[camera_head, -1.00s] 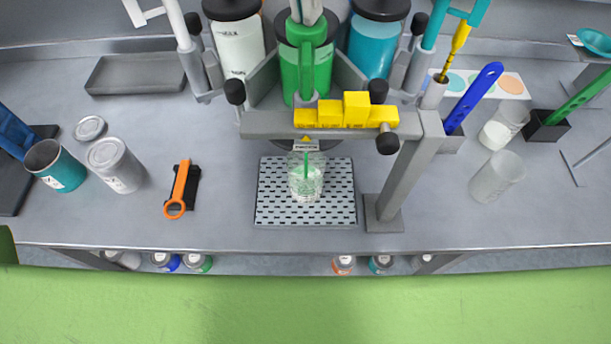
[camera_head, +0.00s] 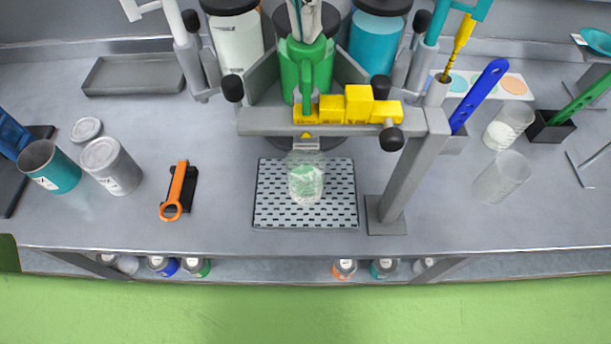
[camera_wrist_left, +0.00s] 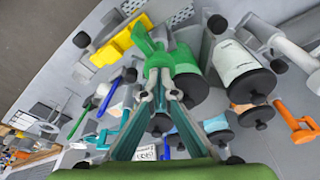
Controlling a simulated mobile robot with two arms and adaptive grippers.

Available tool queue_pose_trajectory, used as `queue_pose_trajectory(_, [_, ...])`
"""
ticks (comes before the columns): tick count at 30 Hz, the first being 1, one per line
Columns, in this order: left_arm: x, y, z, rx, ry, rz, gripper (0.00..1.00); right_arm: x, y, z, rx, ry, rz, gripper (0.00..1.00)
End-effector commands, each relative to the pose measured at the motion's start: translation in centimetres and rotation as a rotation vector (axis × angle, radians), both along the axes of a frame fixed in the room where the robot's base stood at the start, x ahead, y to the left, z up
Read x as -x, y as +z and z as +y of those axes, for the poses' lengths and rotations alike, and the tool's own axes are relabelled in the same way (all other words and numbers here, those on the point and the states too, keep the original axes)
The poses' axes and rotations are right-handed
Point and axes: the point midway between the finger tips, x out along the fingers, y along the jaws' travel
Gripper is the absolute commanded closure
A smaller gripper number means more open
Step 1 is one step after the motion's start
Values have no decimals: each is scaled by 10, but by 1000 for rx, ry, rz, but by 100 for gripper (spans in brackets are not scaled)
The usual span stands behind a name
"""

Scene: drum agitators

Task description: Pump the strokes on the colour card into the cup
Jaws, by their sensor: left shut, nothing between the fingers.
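My left gripper (camera_head: 308,20) is shut and empty, directly over the green pump head (camera_head: 306,60) on the middle drum. In the left wrist view its fingertips (camera_wrist_left: 162,82) come together at the green pump head; I cannot tell whether they touch it. The clear cup (camera_head: 306,182) stands upright on the perforated drip tray (camera_head: 335,215) below the spout, with pale green and white contents. No stream shows above it now. The colour card (camera_head: 513,86) at the right shows teal and orange dots, partly hidden by a blue handle. My right gripper is not in view.
White (camera_head: 238,45) and teal (camera_head: 374,45) drums flank the green one. A grey frame carrying yellow blocks (camera_head: 358,103) crosses before it. The front counter is mostly clear.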

Motion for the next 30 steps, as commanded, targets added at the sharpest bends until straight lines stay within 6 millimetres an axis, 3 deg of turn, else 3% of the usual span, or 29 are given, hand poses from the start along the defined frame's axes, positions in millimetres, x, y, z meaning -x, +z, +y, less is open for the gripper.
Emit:
queue_pose_trajectory(7, [1, 5, 0, -2, -1, 3, 100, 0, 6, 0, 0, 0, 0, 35])
queue_pose_trajectory(30, [0, 60, 0, -1, -1, 2, 100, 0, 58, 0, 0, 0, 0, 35])
